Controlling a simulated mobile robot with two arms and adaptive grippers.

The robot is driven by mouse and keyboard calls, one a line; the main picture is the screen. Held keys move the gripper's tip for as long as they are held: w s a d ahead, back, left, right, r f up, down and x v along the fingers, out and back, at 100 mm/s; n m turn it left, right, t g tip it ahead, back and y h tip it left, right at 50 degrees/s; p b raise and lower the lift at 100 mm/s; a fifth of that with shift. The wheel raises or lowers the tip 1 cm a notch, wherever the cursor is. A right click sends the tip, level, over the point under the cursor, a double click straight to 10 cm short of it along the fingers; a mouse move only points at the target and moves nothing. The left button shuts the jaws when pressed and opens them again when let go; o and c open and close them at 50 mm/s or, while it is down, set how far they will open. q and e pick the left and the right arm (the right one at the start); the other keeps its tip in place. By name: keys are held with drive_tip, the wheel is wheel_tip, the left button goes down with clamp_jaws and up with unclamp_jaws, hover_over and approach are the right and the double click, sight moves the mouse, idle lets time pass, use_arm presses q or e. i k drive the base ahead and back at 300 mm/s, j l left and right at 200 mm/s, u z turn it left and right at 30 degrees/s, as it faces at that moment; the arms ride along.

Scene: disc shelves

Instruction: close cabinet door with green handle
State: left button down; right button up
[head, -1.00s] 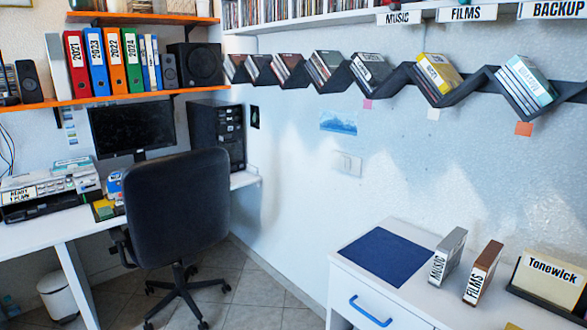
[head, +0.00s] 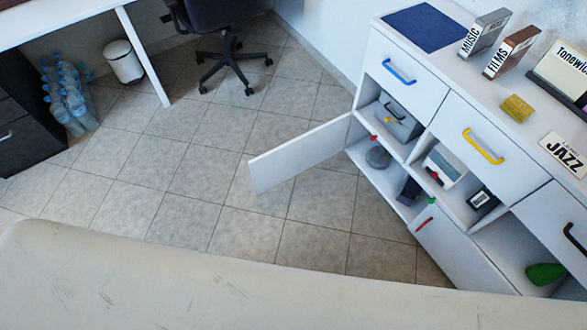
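The white cabinet (head: 388,52) stands at the right in the head view. One white door (head: 300,155) stands wide open at its left end, swung out over the floor. I see no handle on the face of this door turned to me. A small green piece (head: 432,200) shows at the top of the door with the red handle (head: 425,224); I cannot tell whether it is a handle. A green object (head: 545,273) lies in the lower right compartment. Neither of my grippers is in view.
Drawers with a blue handle (head: 399,72) and a yellow handle (head: 483,146) are shut. Open shelves hold a grey box (head: 398,122) and other items. Tiled floor (head: 215,165) is clear left of the open door. An office chair (head: 230,55), bin (head: 123,62) and bottles (head: 70,100) stand further back.

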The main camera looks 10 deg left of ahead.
sight(268, 171)
drive_tip(key=k+z, duration=0.15)
drive_tip(key=z, duration=1.55)
drive_tip(key=j+z, duration=0.2)
drive_tip(key=j, duration=0.25)
drive_tip(key=k+j+z, duration=0.15)
drive_tip(key=j, duration=0.25)
drive_tip(key=j+z, duration=0.2)
drive_tip(key=j, duration=0.25)
drive_tip(key=k+j+z, duration=0.2)
drive_tip(key=j, duration=0.15)
drive_tip(key=k+j+z, duration=0.2)
drive_tip(key=j, duration=0.2)
drive_tip(key=k+j, duration=0.15)
drive_tip(key=j, duration=0.2)
drive_tip(key=k+j, duration=0.15)
drive_tip(key=j, duration=0.25)
drive_tip(key=k+j, duration=0.1)
drive_tip(key=j, duration=0.25)
drive_tip(key=k+j, duration=0.15)
drive_tip(key=j, duration=0.2)
drive_tip(key=k+j, duration=0.15)
drive_tip(key=j, duration=0.2)
drive_tip(key=k+j, duration=0.15)
drive_tip(key=j, duration=0.25)
drive_tip(key=k+j, duration=0.15)
drive_tip(key=j, duration=0.2)
